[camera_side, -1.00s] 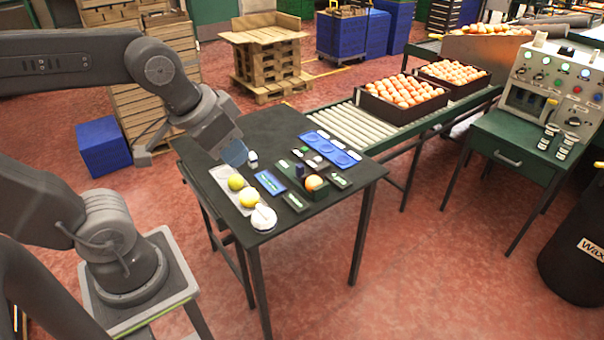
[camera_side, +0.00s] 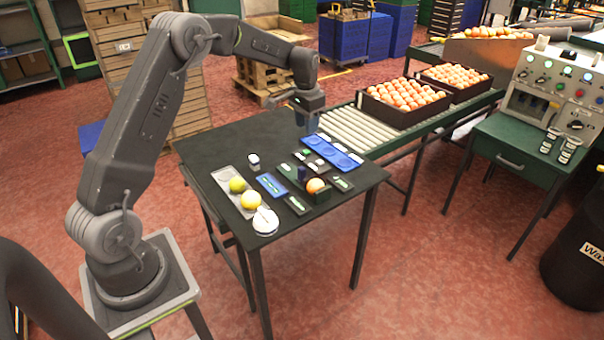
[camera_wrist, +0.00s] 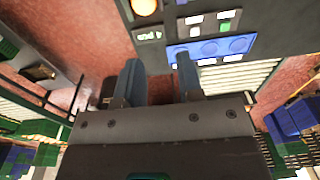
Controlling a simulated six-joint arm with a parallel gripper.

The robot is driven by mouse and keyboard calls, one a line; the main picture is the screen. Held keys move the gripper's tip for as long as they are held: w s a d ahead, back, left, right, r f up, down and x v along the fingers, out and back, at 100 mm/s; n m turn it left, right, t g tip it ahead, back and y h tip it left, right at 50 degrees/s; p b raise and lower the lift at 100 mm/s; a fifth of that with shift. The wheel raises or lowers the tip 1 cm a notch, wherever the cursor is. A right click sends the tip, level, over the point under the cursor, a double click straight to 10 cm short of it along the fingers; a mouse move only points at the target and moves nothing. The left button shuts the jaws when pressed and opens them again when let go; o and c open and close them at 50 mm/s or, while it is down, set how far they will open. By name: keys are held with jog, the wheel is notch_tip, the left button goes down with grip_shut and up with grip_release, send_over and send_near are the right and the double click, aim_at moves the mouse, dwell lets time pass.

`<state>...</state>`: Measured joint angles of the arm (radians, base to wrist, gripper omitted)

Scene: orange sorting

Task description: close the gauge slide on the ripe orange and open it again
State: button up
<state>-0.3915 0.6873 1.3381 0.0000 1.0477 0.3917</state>
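The ripe orange (camera_side: 315,185) sits in the dark gauge (camera_side: 320,195) at the right of the black table. It also shows at the top edge of the wrist view (camera_wrist: 145,6). A dark blue upright block (camera_side: 301,173) stands just left of the orange; I cannot tell whether it is the slide. My gripper (camera_side: 307,122) is above the far side of the table, near the blue tray (camera_side: 340,155) and apart from the gauge. In the wrist view its two blue-grey fingers (camera_wrist: 158,75) are apart with nothing between them.
A white round dish (camera_side: 265,221), a blue labelled plate (camera_side: 271,184) and a small white-topped item (camera_side: 254,161) are nearby. A roller conveyor (camera_side: 350,125) adjoins the table. The table's far left is clear.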

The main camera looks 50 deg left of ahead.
send_near(302, 168)
jog(key=shift+g, duration=0.4)
jog(key=f, duration=1.2)
jog(key=shift+w+a, duration=0.1)
jog(key=shift+w, duration=0.25)
grip_shut()
